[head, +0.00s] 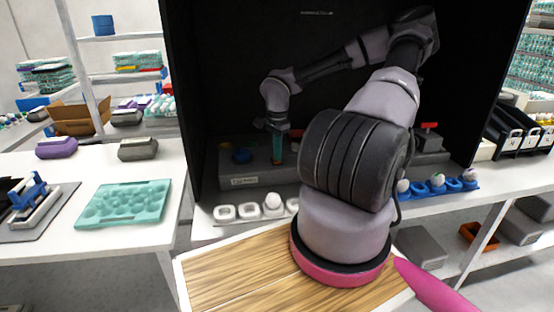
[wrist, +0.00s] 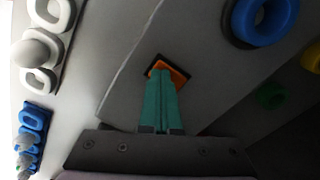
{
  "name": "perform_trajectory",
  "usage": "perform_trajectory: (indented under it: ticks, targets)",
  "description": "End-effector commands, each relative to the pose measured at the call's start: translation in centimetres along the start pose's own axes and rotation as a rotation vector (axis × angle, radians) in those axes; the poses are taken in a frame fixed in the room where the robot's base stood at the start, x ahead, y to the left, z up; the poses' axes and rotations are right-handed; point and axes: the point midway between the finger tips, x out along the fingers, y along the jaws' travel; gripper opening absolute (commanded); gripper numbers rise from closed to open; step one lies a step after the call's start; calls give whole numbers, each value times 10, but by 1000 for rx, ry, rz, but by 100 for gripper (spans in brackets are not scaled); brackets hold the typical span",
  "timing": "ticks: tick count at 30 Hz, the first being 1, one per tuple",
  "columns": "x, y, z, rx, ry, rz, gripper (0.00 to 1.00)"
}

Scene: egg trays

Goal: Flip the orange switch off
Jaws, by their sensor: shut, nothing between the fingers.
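The orange switch (wrist: 178,73) sits in a dark square frame on a grey panel in the wrist view. My gripper (wrist: 160,75) has teal fingers, shut together with nothing between them. The fingertips lie over the left part of the switch and hide some of it. I cannot tell whether they touch it or which way the switch is set. In the head view my gripper (head: 277,160) points down at the grey box (head: 235,183) inside the black enclosure, with a little orange showing at the tips.
A blue ring (wrist: 262,22) and a green button (wrist: 270,96) lie to the right of the switch in the wrist view. White egg cups (head: 248,212) line the front of the box. A blue egg holder (head: 436,188) stands to the right. A teal tray (head: 123,205) lies on the left table.

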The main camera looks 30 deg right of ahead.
Motion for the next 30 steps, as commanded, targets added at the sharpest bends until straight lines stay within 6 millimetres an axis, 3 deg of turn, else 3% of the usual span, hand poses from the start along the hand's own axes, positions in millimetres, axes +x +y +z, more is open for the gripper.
perform_trajectory:
  ticks: [5, 30]
  targets:
    - [-2, 0, 0, 1, 0, 2, 0]
    - [-67, 0, 0, 0, 1, 0, 0]
